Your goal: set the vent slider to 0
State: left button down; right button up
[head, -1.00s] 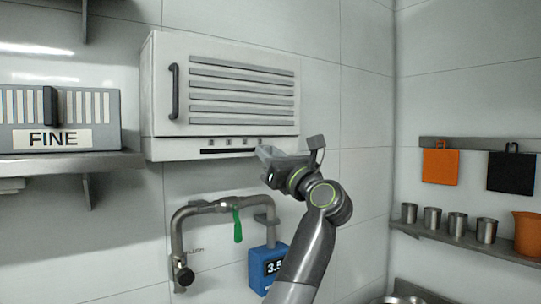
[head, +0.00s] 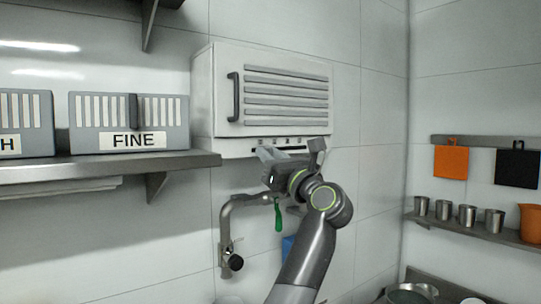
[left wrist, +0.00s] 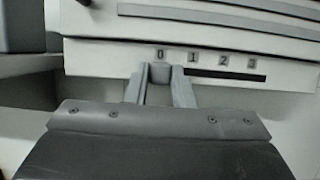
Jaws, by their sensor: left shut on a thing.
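The vent slider knob (left wrist: 160,72) is grey and sits at the left end of a dark slot (left wrist: 228,76), under the label 0 (left wrist: 160,54). The labels 1, 2 and 3 lie to its right above the slot. My left gripper (left wrist: 160,78) is shut on the knob, one finger on each side. In the head view my left gripper (head: 264,154) is at the lower front edge of the white louvred vent box (head: 222,90) and hides the knob. The slot's right part (head: 294,149) shows beside it. My right gripper is not in view.
A shelf (head: 110,165) with boxes, one marked FINE (head: 133,140), stands left of the vent box. A pipe (head: 226,220) with a green lever (head: 278,217) and a partly hidden blue box (head: 287,248) are below. Metal cups (head: 444,210) stand on the right shelf.

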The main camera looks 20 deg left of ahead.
pick_arm(q)
jog(key=c, duration=1.6)
grip_release()
jog(key=shift+a+f, duration=0.1)
jog(key=shift+f, duration=0.1)
jog(key=shift+o, duration=1.8)
jog(key=shift+s+a+r, duration=0.1)
jog(key=shift+s+a, duration=0.05)
jog(key=b+v, duration=0.8)
jog(key=v, duration=0.9)
jog(key=shift+d, duration=0.25)
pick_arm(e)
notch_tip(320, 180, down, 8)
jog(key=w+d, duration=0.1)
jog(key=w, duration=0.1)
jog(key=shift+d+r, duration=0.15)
pick_arm(q)
jog(key=shift+s, duration=0.1)
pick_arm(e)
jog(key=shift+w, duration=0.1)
